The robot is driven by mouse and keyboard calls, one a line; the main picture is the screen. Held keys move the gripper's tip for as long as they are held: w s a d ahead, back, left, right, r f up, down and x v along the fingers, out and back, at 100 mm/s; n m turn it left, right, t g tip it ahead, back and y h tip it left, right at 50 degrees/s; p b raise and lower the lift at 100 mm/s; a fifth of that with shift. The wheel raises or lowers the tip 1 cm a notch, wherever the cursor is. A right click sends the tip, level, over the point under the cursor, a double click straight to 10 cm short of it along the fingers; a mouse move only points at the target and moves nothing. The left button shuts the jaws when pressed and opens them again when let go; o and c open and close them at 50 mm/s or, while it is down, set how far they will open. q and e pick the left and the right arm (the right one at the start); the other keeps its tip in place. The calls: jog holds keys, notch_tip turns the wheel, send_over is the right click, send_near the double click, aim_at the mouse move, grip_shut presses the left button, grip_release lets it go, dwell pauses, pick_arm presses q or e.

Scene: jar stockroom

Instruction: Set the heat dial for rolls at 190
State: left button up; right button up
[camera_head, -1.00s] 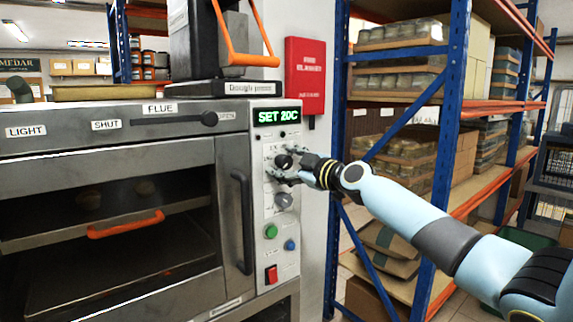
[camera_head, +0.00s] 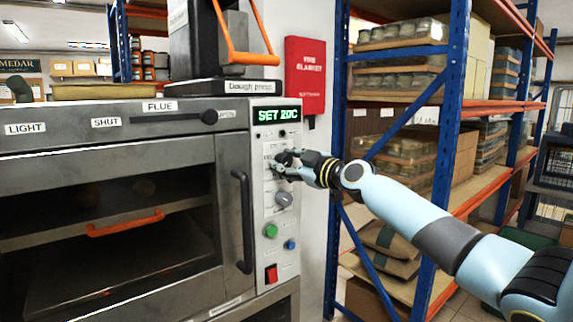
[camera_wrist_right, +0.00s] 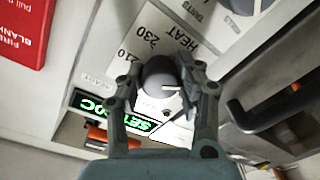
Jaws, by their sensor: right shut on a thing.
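The oven (camera_head: 233,215) has a control panel on its right side. The green display (camera_head: 277,115) reads "SET 20C". My right gripper (camera_head: 280,165) is at the upper dial, in front of the panel. In the right wrist view the heat dial (camera_wrist_right: 160,76) is a dark round knob with a pale pointer line. The fingers of my right gripper (camera_wrist_right: 163,85) are shut on it from both sides. The scale beside it, marked HEAT, shows 230 and 210; the rest is covered by the fingers. My left gripper is not in view.
Below the dial are a grey knob (camera_head: 284,199), a green button (camera_head: 271,231), a blue button (camera_head: 290,244) and a red switch (camera_head: 271,273). The oven's vertical handle (camera_head: 243,221) stands out left of the panel. A blue-framed rack (camera_head: 452,120) stands to the right.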

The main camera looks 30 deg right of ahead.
jog(key=m+b, duration=0.1)
jog(key=m, duration=0.2)
jog(key=shift+f+b, duration=0.15)
jog(key=shift+b, duration=0.2)
jog(key=m, duration=0.3)
jog(key=shift+b, duration=0.3)
jog(key=m, duration=0.6)
jog(key=shift+m, duration=0.4)
jog(key=m+p, duration=0.1)
jog(key=m, duration=0.2)
jog(key=shift+m+t+h+p, duration=0.3)
jog(key=shift+m+t+p, duration=0.05)
jog(key=shift+m+t, duration=0.05)
jog(key=m+p, duration=0.2)
jog(key=m, duration=0.2)
jog(key=shift+m, duration=0.3)
jog(key=m+p, duration=0.2)
jog(key=m, duration=0.2)
jog(key=shift+m+h, duration=0.3)
jog(key=shift+m, duration=0.1)
jog(key=shift+m+p, duration=0.65)
jog(key=shift+m, duration=1.15)
